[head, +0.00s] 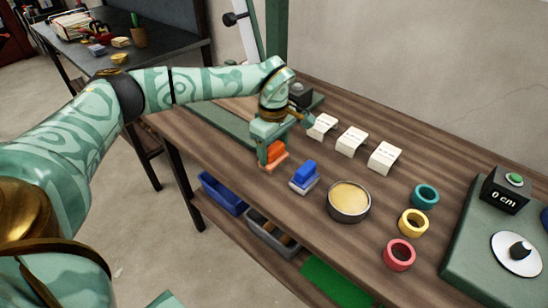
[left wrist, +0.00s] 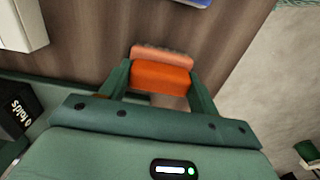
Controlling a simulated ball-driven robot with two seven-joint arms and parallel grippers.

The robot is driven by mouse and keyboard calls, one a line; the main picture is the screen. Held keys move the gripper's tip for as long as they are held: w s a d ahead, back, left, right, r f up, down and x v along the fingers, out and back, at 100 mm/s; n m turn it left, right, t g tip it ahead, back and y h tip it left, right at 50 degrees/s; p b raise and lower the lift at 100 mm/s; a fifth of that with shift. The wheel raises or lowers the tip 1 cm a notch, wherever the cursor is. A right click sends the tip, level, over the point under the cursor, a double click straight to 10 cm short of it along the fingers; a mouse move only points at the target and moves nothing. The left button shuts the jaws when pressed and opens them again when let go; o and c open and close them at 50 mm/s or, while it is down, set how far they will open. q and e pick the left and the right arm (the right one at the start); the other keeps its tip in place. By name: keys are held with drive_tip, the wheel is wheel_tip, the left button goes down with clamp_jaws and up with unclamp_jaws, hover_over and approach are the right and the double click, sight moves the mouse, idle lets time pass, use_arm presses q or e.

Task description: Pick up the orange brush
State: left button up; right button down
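The orange brush (head: 275,152) is at the near edge of the wooden table, with its paler bristle side low against the tabletop. My left gripper (head: 270,150) is over it, pointing down. In the left wrist view the orange brush (left wrist: 160,77) sits between the two fingers of my left gripper (left wrist: 160,80), one on each side. The fingers look very near its sides; I cannot tell whether they press on it. No clear gap shows under the brush. My right gripper is not in view.
A blue brush (head: 305,173) stands just right of the orange one, then a round tin (head: 348,200). White labelled blocks (head: 351,141) stand behind. Teal, yellow and red rings (head: 400,254) lie further right, near a green scale (head: 480,250). Bins (head: 222,195) sit on the lower shelf.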

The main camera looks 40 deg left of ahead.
sight(274, 147)
use_arm(q)
drive_tip(key=c, duration=0.3)
drive_tip(key=shift+c, duration=0.2)
